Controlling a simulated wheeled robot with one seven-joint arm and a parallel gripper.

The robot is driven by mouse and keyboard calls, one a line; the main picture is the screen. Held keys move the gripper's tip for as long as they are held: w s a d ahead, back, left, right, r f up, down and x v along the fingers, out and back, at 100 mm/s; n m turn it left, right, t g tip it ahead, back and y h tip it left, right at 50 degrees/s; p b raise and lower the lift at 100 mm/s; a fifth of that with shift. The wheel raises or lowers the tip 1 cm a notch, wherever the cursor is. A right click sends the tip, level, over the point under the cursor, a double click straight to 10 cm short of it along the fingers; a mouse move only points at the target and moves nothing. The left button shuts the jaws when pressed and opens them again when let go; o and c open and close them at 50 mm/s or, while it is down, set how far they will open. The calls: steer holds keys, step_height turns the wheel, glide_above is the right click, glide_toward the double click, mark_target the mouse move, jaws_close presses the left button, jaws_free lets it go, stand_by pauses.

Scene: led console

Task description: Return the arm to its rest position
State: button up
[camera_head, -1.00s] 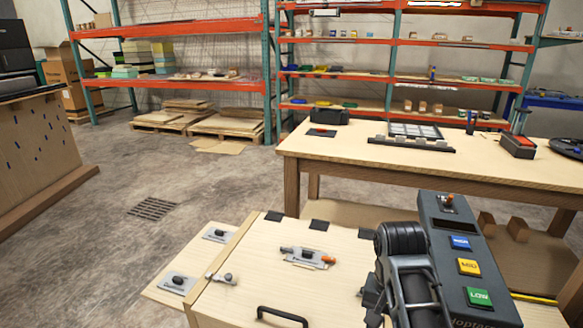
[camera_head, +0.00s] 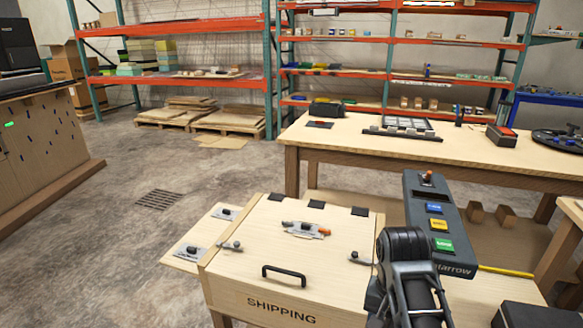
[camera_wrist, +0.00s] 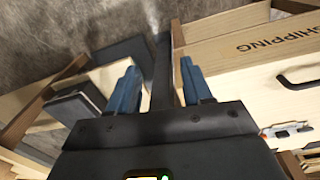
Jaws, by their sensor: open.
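My gripper (camera_wrist: 160,88) shows in the wrist view with two blue fingers apart and nothing between them. It points down past the edge of wooden furniture, with grey floor beyond. In the head view my arm's dark links stand at the lower right, in front of the console, and the fingers do not show. My arm hides part of the console's near left side.
A closed wooden lid marked SHIPPING (camera_head: 330,270) with a black handle (camera_head: 286,274) lies left of my arm; it also shows in the wrist view (camera_wrist: 230,55). A long workbench (camera_head: 350,143) stands behind. Open floor (camera_head: 90,240) lies at left.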

steer(key=s+d+f+n+t, duration=0.1)
steer(key=s+d+f+t, duration=0.15)
steer(key=s+f, duration=0.25)
steer(key=s+d+f+t, duration=0.1)
steer(key=s+d+f, duration=0.2)
steer(key=s+f, duration=0.15)
steer(key=s+d+f+n+t, duration=0.15)
steer(key=s+t, duration=0.25)
steer(key=s, duration=0.7)
steer(key=s+a+r+n+t, duration=0.1)
steer(key=s+a+r+t, duration=0.1)
steer(key=s+r, duration=0.8)
steer(key=s+a+r+n+t, duration=0.1)
steer(key=s+r+t, duration=0.4)
steer(key=s+r, duration=0.6)
step_height(320, 180, up, 3)
steer(key=shift+a+r+n+y, duration=0.1)
steer(key=shift+a+n+y, duration=0.25)
steer(key=shift+a, duration=0.45)
steer(key=shift+c, duration=0.3)
